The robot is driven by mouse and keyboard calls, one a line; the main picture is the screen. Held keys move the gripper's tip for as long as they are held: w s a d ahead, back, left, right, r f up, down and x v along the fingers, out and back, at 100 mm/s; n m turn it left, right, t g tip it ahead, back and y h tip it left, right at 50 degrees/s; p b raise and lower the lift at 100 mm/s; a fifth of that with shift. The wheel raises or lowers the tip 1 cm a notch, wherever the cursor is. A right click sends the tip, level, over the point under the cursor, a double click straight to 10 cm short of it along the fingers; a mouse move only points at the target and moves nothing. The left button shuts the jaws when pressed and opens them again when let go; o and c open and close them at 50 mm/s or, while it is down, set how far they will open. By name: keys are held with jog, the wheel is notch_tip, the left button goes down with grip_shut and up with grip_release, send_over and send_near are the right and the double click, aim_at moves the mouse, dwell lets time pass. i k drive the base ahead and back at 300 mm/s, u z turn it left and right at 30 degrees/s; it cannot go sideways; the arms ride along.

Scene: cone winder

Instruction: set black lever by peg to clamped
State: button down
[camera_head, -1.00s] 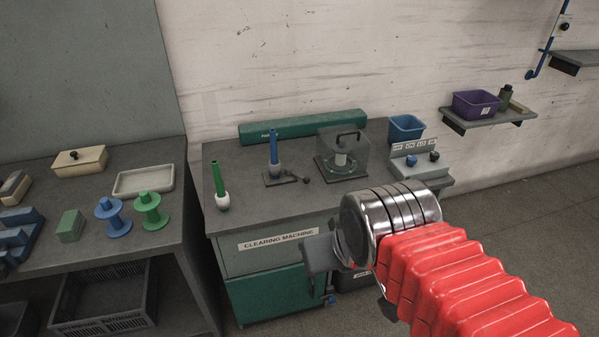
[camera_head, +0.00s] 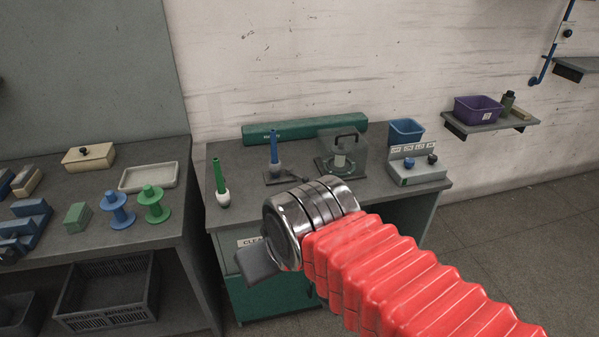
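The black lever (camera_head: 291,177) sits low on a small dark base plate (camera_head: 270,181) on the clearing machine's top. It lies beside the peg, which carries a blue cone with a white lower end (camera_head: 274,152). My wrist partly covers the lever's right end, so its exact setting is hard to tell. My gripper (camera_head: 257,264) is in front of the machine's front edge, below and nearer than the lever. Only a grey finger part shows; the rest is hidden by my wrist, so its opening cannot be judged. It appears apart from the lever.
A green cone on a white holder (camera_head: 222,185) stands left of the peg. A clear guarded unit (camera_head: 341,153) stands to the right, then a grey switch box (camera_head: 416,172) and a blue bin (camera_head: 406,131). A green bar (camera_head: 304,131) lies behind. Spools (camera_head: 153,204) stand on the left bench.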

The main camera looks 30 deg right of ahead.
aim_at(297, 175)
jog(key=i, duration=1)
